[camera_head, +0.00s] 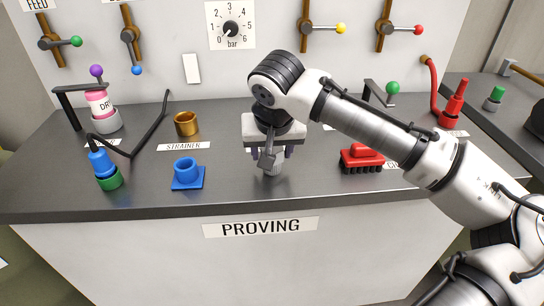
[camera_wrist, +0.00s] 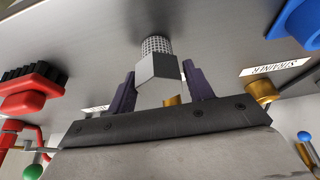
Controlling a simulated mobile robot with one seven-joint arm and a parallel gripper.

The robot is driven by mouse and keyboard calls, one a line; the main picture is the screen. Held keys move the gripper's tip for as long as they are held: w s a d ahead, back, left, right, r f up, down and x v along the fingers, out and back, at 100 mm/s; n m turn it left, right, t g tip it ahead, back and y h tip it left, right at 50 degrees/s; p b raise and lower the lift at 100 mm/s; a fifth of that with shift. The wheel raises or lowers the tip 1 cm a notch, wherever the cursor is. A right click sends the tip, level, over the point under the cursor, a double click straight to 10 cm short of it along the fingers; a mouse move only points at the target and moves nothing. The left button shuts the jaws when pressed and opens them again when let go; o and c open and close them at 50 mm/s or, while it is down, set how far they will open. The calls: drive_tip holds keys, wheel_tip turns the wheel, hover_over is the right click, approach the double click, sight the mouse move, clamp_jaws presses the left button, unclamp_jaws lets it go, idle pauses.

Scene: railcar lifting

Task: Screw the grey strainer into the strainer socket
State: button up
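The grey strainer (camera_wrist: 157,68), with a mesh end and a pale hexagonal head, stands on the dark bench top. In the head view the strainer (camera_head: 272,167) shows just below my gripper (camera_head: 271,153). My gripper (camera_wrist: 160,80) is open, with its two purple fingers on either side of the hexagonal head and narrow gaps visible. Left of it are a brass cup-like fitting (camera_head: 186,123) and a blue square-based ring (camera_head: 187,174). The STRAINER label (camera_head: 184,146) lies between them; I cannot tell which is the strainer socket.
A red brush (camera_head: 361,158) with black bristles lies to the right. A red bottle (camera_head: 453,104) stands at the far right. The bench front between the blue ring and the brush is mostly clear.

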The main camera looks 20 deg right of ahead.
drive_tip(key=c, duration=0.8)
drive_tip(key=shift+r, duration=0.1)
